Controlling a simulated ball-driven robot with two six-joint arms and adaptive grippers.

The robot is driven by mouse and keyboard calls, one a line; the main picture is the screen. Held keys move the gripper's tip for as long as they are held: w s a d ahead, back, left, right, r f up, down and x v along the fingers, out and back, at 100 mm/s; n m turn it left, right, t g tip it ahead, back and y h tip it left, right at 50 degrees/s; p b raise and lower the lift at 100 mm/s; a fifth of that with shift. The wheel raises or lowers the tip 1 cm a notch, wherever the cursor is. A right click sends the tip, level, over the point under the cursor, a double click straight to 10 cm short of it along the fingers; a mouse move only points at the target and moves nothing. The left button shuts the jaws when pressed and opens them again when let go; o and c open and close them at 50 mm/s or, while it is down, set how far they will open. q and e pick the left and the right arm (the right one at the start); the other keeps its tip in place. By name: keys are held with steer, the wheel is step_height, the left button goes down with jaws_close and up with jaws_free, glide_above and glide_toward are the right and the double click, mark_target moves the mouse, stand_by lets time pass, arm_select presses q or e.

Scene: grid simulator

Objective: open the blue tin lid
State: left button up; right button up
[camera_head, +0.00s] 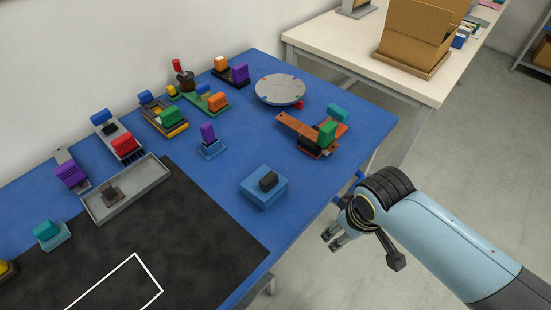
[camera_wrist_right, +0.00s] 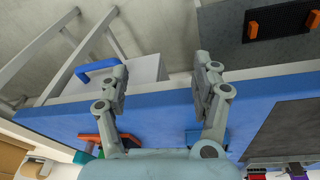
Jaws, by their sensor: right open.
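The blue tin (camera_head: 263,194) is a low square box on the blue table, right of the black mat. Its lid (camera_head: 254,182) lies on top, with a dark block-shaped knob (camera_head: 269,181). My right gripper (camera_head: 333,239) is open and empty. In the head view it is right of the tin and apart from it, by the table's right edge. In the right wrist view the gripper (camera_wrist_right: 163,82) shows two spread fingers with nothing between them. A blue patch partly hidden behind a finger there may be the tin. My left gripper is not in view.
The blue table (camera_head: 222,171) holds several coloured-handle fixtures along its back and a round grey disc (camera_head: 280,90). An orange-brown fixture (camera_head: 312,134) stands behind the tin. A black mat (camera_head: 190,235) and grey tray (camera_head: 127,190) lie left. Table around the tin is clear.

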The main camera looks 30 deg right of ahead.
steer(key=w+a+r+n+g+p, duration=0.15)
steer(key=w+a+r+p, duration=0.4)
steer(key=w+r, duration=0.55)
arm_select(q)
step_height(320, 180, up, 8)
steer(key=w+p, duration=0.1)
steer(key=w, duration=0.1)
arm_select(e)
steer(key=n, duration=0.2)
glide_toward(268, 177)
steer(key=shift+w+d+f+m+g+y, duration=0.1)
steer(key=shift+w+d+m+g+y, duration=0.2)
steer(key=shift+y, duration=0.1)
step_height(268, 177, down, 2)
steer(key=shift+s+f, duration=0.1)
step_height(268, 177, down, 7)
steer(key=b, duration=0.7)
steer(key=shift+f+b, duration=0.45)
steer(key=shift+b, duration=0.2)
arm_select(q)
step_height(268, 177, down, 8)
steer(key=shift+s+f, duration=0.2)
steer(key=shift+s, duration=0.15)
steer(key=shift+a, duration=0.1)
arm_select(e)
jaws_close()
